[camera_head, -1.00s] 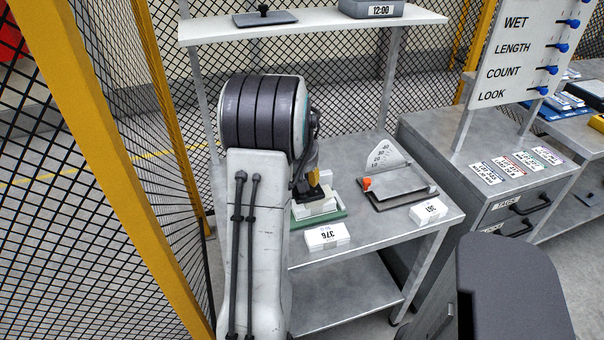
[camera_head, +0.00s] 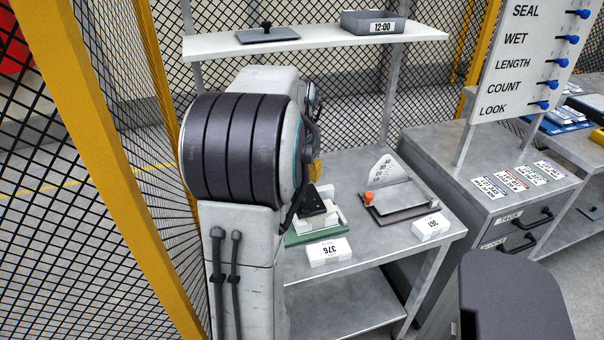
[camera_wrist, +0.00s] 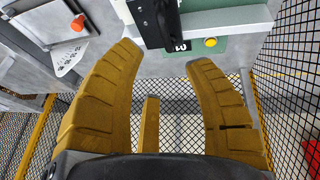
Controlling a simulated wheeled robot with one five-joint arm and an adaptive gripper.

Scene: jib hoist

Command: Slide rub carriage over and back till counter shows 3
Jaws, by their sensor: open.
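The rub carriage appears as a black block with a bar-like grip (camera_wrist: 156,22) at the top of the wrist view. It sits by a pale rail on a green base (camera_wrist: 236,48) with a yellow button (camera_wrist: 210,42). A small black counter window with white digits (camera_wrist: 180,46) is beside it; I cannot read it surely. The head view shows the black carriage (camera_head: 317,203) above the green base (camera_head: 318,235), partly behind my arm. My gripper (camera_wrist: 163,60) is open and empty, its yellow fingers apart with the carriage just beyond their tips. In the head view it is mostly hidden.
A grey plate device with an orange knob (camera_head: 369,197) and angle scale stands to the right on the bench (camera_head: 430,252). White blocks marked 376 (camera_head: 328,251) and 361 (camera_head: 431,227) lie near the front edge. A shelf (camera_head: 320,36) hangs above; mesh fencing stands left and behind.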

